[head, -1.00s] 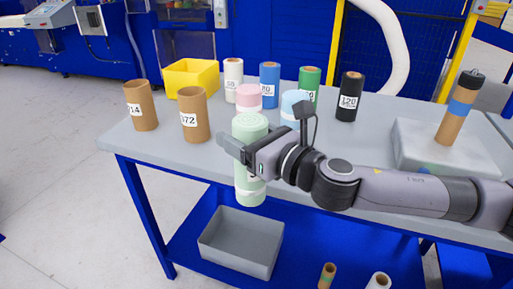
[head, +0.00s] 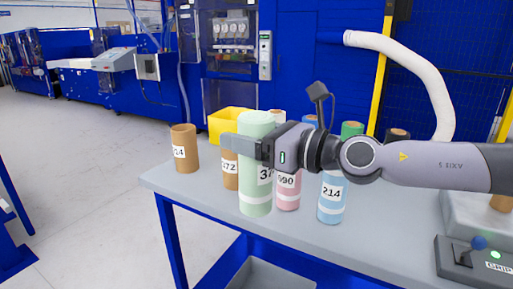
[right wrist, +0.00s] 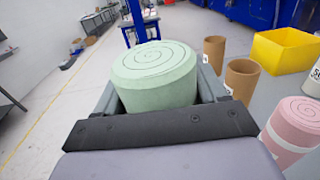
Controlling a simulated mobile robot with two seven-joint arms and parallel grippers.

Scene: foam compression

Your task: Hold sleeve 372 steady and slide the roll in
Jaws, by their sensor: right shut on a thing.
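Sleeve 372 (head: 230,174) is a brown cardboard tube standing upright on the table, its right part hidden behind the green roll. My right gripper (head: 246,146) is shut around the upper part of the pale green foam roll (head: 255,192), which is upright with a label starting "37". The roll stands in front of sleeve 372 in the head view. In the right wrist view the roll's spiral top (right wrist: 155,75) shows between the fingers. The open-topped sleeve 372 (right wrist: 242,80) is apart from it, to the right. My left gripper is not in view.
A brown sleeve ending in 14 (head: 184,150) stands to the left. A yellow bin (head: 226,122) is behind. Pink roll 590 (head: 288,190) and blue roll 214 (head: 331,200) stand close to the right of the green roll. A control box (head: 475,262) is at lower right.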

